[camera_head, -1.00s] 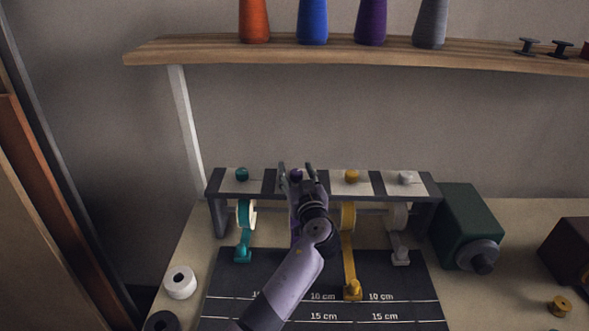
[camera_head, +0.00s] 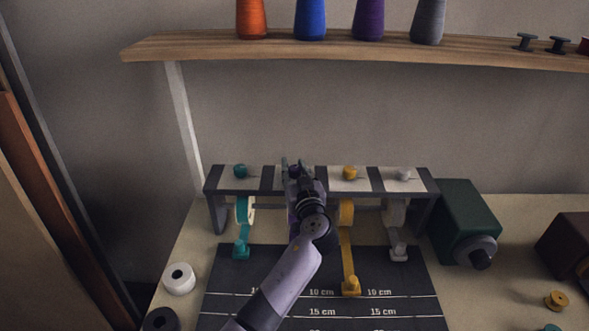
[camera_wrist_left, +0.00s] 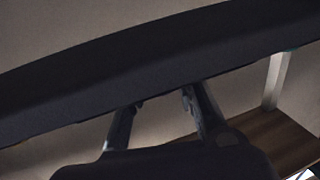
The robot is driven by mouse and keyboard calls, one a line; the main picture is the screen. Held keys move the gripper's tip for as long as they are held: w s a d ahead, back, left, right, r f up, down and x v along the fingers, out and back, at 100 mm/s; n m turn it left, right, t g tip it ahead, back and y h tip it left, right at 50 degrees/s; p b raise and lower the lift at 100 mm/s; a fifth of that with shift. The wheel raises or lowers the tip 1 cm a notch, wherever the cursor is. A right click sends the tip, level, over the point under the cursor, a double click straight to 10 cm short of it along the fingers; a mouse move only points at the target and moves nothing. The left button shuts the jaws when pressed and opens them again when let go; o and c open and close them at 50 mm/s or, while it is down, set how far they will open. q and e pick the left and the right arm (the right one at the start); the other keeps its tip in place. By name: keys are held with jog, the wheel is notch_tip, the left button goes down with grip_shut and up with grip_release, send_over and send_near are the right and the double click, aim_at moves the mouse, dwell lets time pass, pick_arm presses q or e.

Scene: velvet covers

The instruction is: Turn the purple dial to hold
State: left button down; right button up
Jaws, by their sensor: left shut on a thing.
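The purple dial (camera_head: 294,169) is on top of the dark rack (camera_head: 218,181), second from the left, and is mostly hidden by my left gripper. My left gripper (camera_head: 294,166) reaches in from the front and is shut on the dial, one finger on either side. In the left wrist view the two fingers (camera_wrist_left: 163,112) go behind a dark slab, and the dial is hidden. I cannot read the dial's pointer or any hold mark. My right gripper is not in view.
A teal dial (camera_head: 240,171), a yellow dial (camera_head: 349,172) and a white dial (camera_head: 404,174) share the rack, with tape rolls beneath. A dark green machine (camera_head: 466,220) stands to the right. A shelf (camera_head: 200,46) with thread cones hangs above.

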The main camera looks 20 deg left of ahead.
pick_arm(q)
jog(key=shift+m+h, duration=0.3)
jog(key=shift+h, duration=0.1)
jog(key=shift+a+r+m+t+h, duration=0.1)
jog(key=shift+m+t+h, duration=0.4)
jog(key=shift+h, duration=0.2)
jog(key=shift+r+m+t+h+p, duration=0.1)
jog(key=shift+m+t+h+p, duration=0.3)
jog(key=shift+m+h+p, duration=0.6)
jog(key=m+h+p, duration=0.1)
jog(key=h, duration=0.1)
jog(key=m+h+p, duration=0.1)
jog(key=h, duration=0.1)
jog(key=shift+r+t+p, duration=0.15)
jog(key=shift+t+p, duration=0.15)
jog(key=shift+p, duration=0.05)
jog(key=shift+m+h+p, duration=0.9)
jog(key=shift+h, duration=0.6)
jog(key=shift+f, duration=0.2)
jog(key=c, duration=1.2)
grip_release()
jog(key=shift+f, duration=0.1)
jog(key=shift+c, duration=0.2)
